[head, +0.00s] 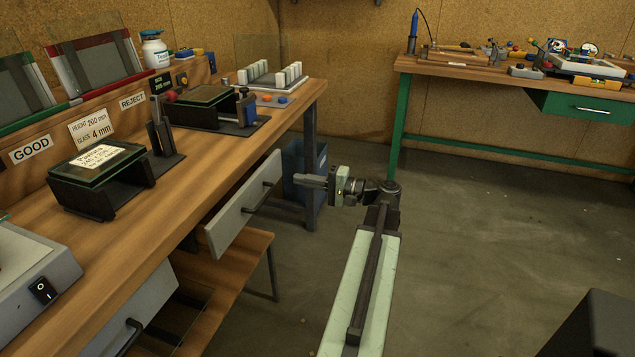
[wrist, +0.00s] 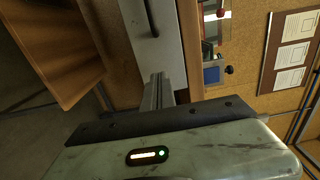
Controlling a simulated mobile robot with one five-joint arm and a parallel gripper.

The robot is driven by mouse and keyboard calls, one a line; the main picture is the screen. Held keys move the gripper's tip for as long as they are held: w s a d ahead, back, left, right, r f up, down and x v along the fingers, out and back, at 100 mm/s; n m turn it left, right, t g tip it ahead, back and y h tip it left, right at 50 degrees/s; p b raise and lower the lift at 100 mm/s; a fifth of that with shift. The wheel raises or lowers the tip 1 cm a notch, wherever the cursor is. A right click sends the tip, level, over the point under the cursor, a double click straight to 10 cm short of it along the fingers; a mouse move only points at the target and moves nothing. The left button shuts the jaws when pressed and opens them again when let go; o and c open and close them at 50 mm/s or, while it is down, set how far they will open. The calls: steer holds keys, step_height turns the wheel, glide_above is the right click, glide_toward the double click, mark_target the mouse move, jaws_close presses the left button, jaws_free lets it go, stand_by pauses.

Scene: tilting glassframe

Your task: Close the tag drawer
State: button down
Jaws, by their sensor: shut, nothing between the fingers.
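A grey drawer front (head: 243,205) with a dark bar handle (head: 257,197) stands out from under the wooden bench, so this drawer is open. A second grey drawer front (head: 135,312) shows at the lower left; how far out it stands is unclear. No label shows which is the tag drawer. My gripper (head: 301,181) is shut and empty, just right of the first drawer's front, at about handle height. In the wrist view, the fingers (wrist: 157,80) point at a grey drawer front (wrist: 155,45) with its handle (wrist: 151,18); contact cannot be told.
The wooden bench (head: 165,217) carries a glass stand (head: 100,178) and a grey switch box (head: 35,285). A blue bin (head: 300,172) stands beneath, near the bench leg (head: 310,170). A low wooden shelf (head: 232,265) sits below the drawer.

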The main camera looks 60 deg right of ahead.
mark_target(273, 174)
steer(key=x, duration=0.6)
steer(key=shift+w, duration=0.2)
